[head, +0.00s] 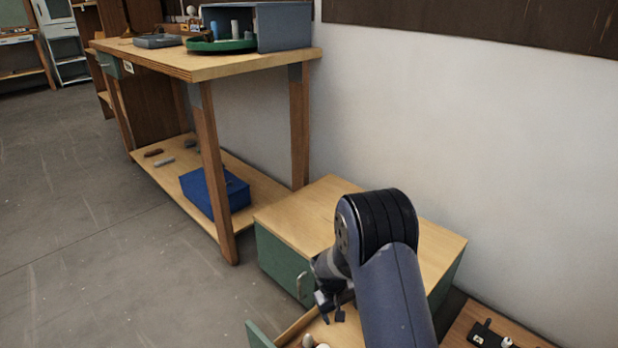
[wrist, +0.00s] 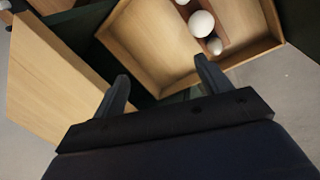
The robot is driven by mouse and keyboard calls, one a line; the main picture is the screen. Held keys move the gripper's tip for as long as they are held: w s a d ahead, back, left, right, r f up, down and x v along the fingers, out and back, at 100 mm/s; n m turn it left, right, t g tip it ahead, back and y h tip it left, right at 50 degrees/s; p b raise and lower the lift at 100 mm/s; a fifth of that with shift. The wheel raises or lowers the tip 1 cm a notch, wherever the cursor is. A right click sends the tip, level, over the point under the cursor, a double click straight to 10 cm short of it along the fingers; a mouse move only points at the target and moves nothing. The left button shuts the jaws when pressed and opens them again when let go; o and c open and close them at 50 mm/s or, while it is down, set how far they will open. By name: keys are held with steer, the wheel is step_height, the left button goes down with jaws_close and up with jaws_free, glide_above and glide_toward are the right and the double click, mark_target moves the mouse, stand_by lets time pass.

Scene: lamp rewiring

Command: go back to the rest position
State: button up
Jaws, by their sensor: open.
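My gripper (head: 331,307) is open and empty in the head view, low beside the green cabinet (head: 284,262) with the wooden top. In the wrist view my gripper (wrist: 162,86) shows two dark fingers spread apart with nothing between them. Beyond the fingers is an open wooden drawer (wrist: 150,50). Inside it lie several white round bulbs, the largest a white ball (wrist: 201,24), by a brown wooden strip. In the head view the drawer (head: 290,330) is partly hidden by my arm.
A wooden workbench (head: 215,66) stands at the back left, with a green round tray (head: 222,46) and a grey open box (head: 283,27) on top. A blue box (head: 214,191) sits on its lower shelf. A white wall closes the right side. The floor at left is clear.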

steer(key=s+d+r+m+p, duration=0.1)
steer(key=s+d+r+m, duration=0.1)
steer(key=r, duration=0.8)
steer(key=s+d+r+m+g+p, duration=0.1)
steer(key=d+r, duration=0.3)
steer(key=r, duration=0.5)
steer(key=shift+s+d+r+m+p, duration=0.3)
steer(key=shift+s+m+p, duration=0.2)
steer(key=shift+s+m, duration=0.35)
steer(key=shift+r, duration=0.1)
